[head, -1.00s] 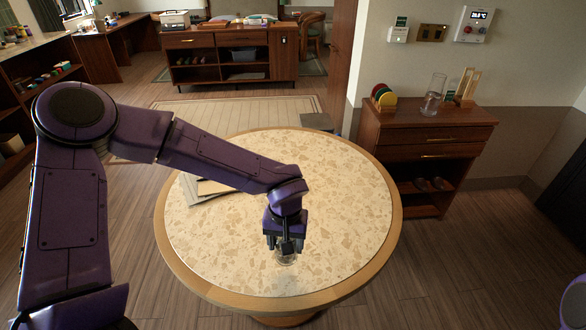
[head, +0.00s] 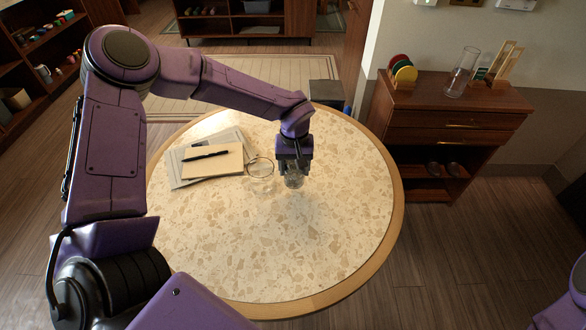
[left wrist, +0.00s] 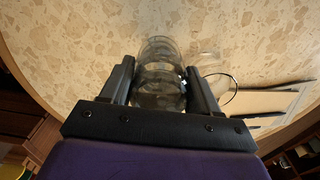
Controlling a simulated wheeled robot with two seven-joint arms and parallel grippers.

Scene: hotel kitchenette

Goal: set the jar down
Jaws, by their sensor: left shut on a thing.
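The jar (head: 293,181) is clear glass and hangs below my left gripper (head: 293,172) in the head view. My left gripper is shut on it, over the round table (head: 300,250). In the left wrist view the jar (left wrist: 160,75) sits between the two dark fingers of the gripper (left wrist: 160,85). It looks upright in the head view. I cannot tell whether its base touches the tabletop. My right gripper is out of view.
A clear glass vessel with a thin dark rim (head: 260,172) stands just left of the jar. A notepad with a pen (head: 212,160) lies on grey sheets farther left. The front and right of the tabletop are clear. A cabinet (head: 440,120) stands beyond, at right.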

